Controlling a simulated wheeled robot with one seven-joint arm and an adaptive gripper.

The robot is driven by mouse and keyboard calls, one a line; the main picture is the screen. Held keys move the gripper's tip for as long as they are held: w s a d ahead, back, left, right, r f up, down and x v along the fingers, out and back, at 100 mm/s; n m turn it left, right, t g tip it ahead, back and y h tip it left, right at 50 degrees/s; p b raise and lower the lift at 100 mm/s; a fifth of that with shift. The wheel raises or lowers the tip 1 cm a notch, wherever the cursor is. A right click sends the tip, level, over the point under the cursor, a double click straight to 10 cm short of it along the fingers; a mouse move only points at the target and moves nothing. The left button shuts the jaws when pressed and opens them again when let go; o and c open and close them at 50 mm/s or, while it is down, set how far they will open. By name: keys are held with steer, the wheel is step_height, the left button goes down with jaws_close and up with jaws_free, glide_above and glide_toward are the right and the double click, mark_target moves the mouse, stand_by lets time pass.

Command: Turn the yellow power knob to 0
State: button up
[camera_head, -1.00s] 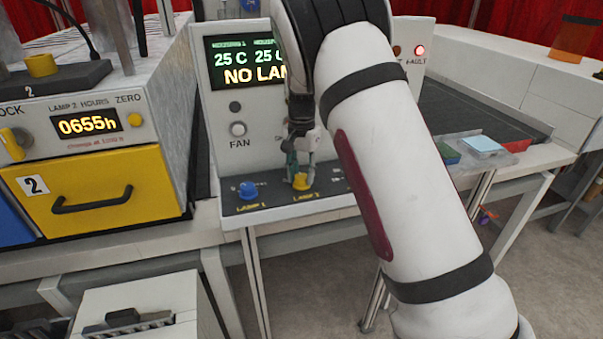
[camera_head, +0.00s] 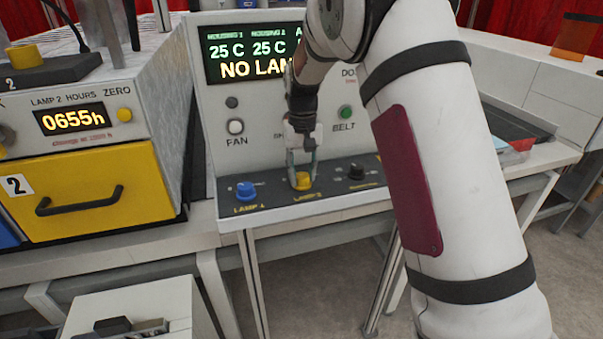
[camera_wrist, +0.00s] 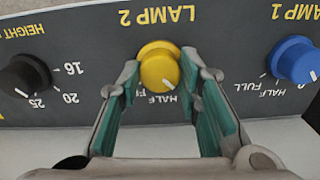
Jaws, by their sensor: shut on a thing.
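The yellow LAMP 2 knob (camera_head: 303,181) is on the dark sloped strip at the bottom of the control panel. In the wrist view the yellow knob (camera_wrist: 159,70) sits between my fingertips, its white pointer line facing down and slightly right, near the upside-down HALF mark. My gripper (camera_head: 302,172) reaches down onto it from above. In the wrist view my gripper (camera_wrist: 160,78) has its green-padded fingers on either side of the knob, shut on it. The 0 mark of this knob is not visible, and a finger covers part of its scale.
The blue LAMP 1 knob (camera_head: 246,190) and a black knob (camera_head: 356,172) flank the yellow one. Above are the FAN button (camera_head: 236,127), the green BELT button (camera_head: 346,112) and the display (camera_head: 252,55). A yellow drawer (camera_head: 90,190) stands at left.

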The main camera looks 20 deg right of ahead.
mark_target(302, 175)
steer(key=shift+n, duration=0.5)
steer(key=o, duration=1.1)
steer(key=shift+o, duration=0.2)
steer(key=shift+r, duration=0.1)
step_height(302, 175, up, 12)
